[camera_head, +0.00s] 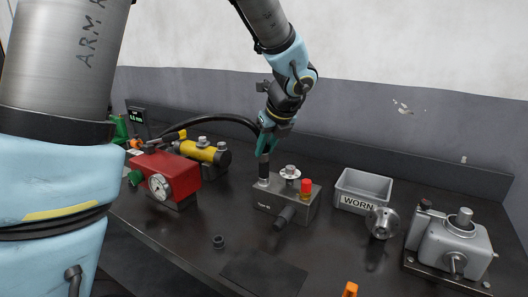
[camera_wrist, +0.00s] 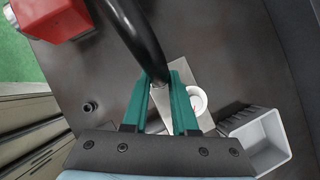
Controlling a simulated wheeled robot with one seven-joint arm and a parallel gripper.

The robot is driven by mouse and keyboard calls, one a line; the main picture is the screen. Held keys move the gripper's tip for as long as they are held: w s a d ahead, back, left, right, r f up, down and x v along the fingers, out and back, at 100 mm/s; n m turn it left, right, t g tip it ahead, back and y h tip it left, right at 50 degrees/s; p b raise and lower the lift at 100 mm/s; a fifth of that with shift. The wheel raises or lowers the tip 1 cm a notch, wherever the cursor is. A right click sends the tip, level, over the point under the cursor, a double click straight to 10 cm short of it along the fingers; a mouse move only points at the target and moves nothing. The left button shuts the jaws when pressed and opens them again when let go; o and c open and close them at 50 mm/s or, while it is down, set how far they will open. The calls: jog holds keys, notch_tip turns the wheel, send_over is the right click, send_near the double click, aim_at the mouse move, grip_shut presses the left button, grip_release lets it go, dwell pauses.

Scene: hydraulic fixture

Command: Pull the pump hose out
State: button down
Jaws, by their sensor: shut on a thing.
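The black pump hose (camera_head: 222,118) arches from behind the red pump (camera_head: 168,173) with its round gauge to the grey block (camera_head: 272,204). My gripper (camera_head: 265,150) is shut on the hose end, above the left part of the block's top. A dark, upright hose end shows below the fingers, close to the block; I cannot tell whether it is seated in it. In the wrist view the hose (camera_wrist: 138,38) runs down between the teal fingers (camera_wrist: 162,85). The fingers hide part of the block there.
The block carries a red cap (camera_head: 306,185) and a silver knob (camera_head: 290,172). A grey bin marked WORN (camera_head: 361,201), a metal disc (camera_head: 382,222) and a grey device (camera_head: 452,245) stand right. A small black ring (camera_head: 218,241) lies in front.

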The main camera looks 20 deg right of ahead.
jog(key=shift+r, duration=0.25)
jog(key=shift+r+p, duration=2.5)
jog(key=shift+p, duration=0.2)
jog(key=shift+w+a+g+p, duration=0.1)
jog(key=shift+a+g+p, duration=0.15)
jog(key=shift+p, duration=1.15)
